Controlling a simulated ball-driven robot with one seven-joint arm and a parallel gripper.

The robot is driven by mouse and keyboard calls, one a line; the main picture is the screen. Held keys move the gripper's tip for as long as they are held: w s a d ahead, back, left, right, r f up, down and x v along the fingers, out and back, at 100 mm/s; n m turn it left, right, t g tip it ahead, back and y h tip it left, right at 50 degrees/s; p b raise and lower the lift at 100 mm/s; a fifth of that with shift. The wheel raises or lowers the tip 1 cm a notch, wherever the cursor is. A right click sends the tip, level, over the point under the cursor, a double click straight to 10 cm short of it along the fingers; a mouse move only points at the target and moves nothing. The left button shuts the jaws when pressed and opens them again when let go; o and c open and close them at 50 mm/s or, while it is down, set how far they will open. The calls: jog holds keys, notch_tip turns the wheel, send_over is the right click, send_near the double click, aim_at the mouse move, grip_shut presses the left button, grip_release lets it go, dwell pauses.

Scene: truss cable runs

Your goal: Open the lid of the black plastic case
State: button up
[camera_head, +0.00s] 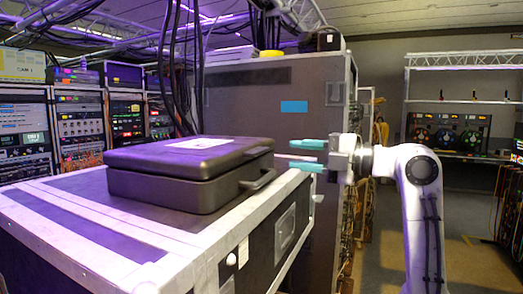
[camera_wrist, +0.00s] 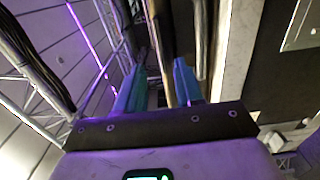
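The black plastic case (camera_head: 170,193) lies flat on top of a flight case, with its lid (camera_head: 150,158) down and a pale label on the lid. A handle (camera_head: 258,181) sticks out from the case's right-hand side. My gripper (camera_head: 292,154) is to the right of the case at about lid height, apart from it, with its teal fingers pointing left. The fingers are spread with nothing held between them. In the wrist view my gripper (camera_wrist: 156,78) also shows both fingers apart; the black case cannot be made out there.
The flight case (camera_head: 190,245) under the black case has pale metal edges. A tall dark cabinet (camera_head: 250,115) stands behind, with black cables (camera_head: 178,70) hanging beside it. Equipment racks (camera_head: 80,125) line the left. Open floor (camera_head: 470,250) shows at the right.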

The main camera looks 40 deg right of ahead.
aim_at(264, 152)
jog(key=p+x, duration=0.2)
jog(key=x, duration=0.6)
jog(key=shift+w+a+f, duration=0.1)
jog(key=shift+w+a, duration=0.05)
jog(key=shift+w, duration=0.2)
grip_shut()
dwell(1.0)
